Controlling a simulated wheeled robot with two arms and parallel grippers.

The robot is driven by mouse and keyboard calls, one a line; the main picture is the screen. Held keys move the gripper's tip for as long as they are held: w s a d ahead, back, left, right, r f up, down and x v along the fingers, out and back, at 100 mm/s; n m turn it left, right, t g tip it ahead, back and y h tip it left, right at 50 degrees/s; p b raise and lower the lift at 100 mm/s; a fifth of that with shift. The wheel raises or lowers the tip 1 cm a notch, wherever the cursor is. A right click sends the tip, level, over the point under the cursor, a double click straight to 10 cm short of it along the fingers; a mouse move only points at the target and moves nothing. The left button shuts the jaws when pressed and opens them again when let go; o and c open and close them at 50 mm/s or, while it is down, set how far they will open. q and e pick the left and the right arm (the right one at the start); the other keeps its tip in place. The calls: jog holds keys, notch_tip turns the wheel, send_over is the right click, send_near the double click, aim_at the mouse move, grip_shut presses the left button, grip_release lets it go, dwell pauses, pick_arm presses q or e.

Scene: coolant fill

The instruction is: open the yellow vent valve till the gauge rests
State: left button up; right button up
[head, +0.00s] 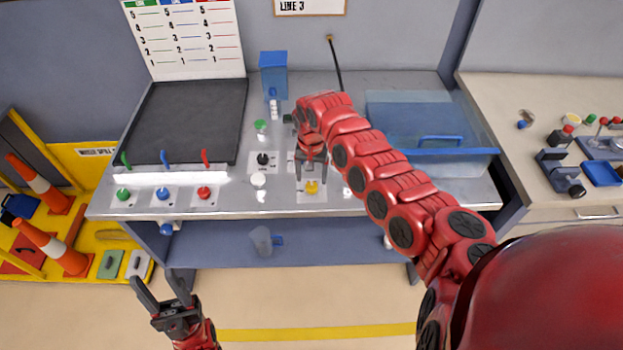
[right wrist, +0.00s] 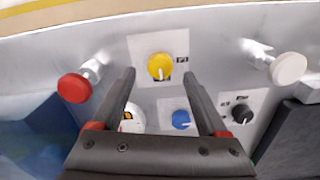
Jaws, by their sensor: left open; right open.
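The yellow vent valve (head: 311,187) is a round knob on a pale plate at the bench's front. In the right wrist view the yellow knob (right wrist: 160,65) has a white pointer mark facing down the picture. My right gripper (head: 311,172) is open over it, its fingers pointing down on either side. In the right wrist view the fingertips (right wrist: 160,77) flank the knob with gaps; contact is not visible. The gauge (right wrist: 129,117) is a white dial partly hidden behind a finger; its needle is unclear. My left gripper (head: 160,286) is open and empty, low in front of the bench.
A blue knob (right wrist: 181,120) and black knob (right wrist: 240,114) sit close by. A red handle (right wrist: 75,88) and white handle (right wrist: 288,68) stick out on either side. A clear blue tank (head: 410,125) stands right of my arm. The dark mat (head: 190,120) is empty.

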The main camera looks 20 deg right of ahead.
aim_at(311, 185)
jog(key=shift+f, duration=2.05)
grip_shut()
